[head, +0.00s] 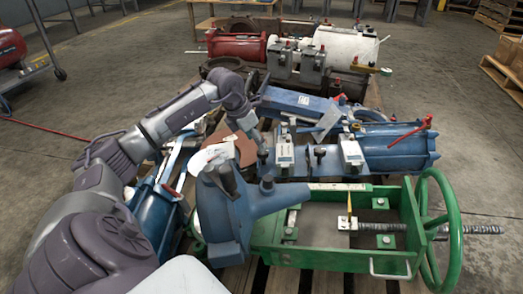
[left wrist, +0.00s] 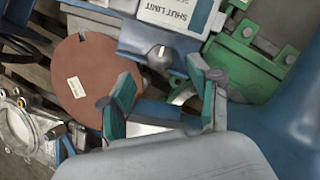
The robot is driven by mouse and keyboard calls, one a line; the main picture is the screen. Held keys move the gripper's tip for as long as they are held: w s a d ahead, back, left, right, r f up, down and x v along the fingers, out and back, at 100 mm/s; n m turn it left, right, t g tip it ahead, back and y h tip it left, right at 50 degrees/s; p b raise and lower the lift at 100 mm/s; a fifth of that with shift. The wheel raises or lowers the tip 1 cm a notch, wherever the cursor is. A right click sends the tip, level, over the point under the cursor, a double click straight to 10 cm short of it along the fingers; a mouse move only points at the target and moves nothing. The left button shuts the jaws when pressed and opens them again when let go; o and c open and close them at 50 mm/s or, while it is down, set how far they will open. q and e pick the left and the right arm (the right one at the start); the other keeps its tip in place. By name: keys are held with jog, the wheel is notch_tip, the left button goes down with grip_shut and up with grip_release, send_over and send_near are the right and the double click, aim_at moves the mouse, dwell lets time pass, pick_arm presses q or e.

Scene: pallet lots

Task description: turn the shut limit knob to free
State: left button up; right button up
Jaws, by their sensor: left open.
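The shut limit knob (left wrist: 160,54) is a small round knob with a pale pointer mark. In the left wrist view it sits on a blue housing beside a white plate lettered SHUT LIMIT (left wrist: 176,14), upside down there. My left gripper (left wrist: 163,72) is open, with its teal-padded fingers on either side of the knob in that view. I see no contact, and the remaining distance is hard to judge. In the head view the left gripper (head: 259,143) is over the left end of the blue actuator (head: 395,147). My right gripper is not in view.
A green frame with a handwheel (head: 440,232) and a blue curved casting (head: 226,212) lie in front of the actuator. A brown disc (left wrist: 83,78) lies beside the housing. Red (head: 237,47) and white (head: 347,46) cylinders lie behind.

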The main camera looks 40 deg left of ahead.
aim_at(263, 157)
pick_arm(q)
jog(key=b+x, duration=0.2)
jog(key=x, duration=0.3)
jog(key=shift+f, duration=0.15)
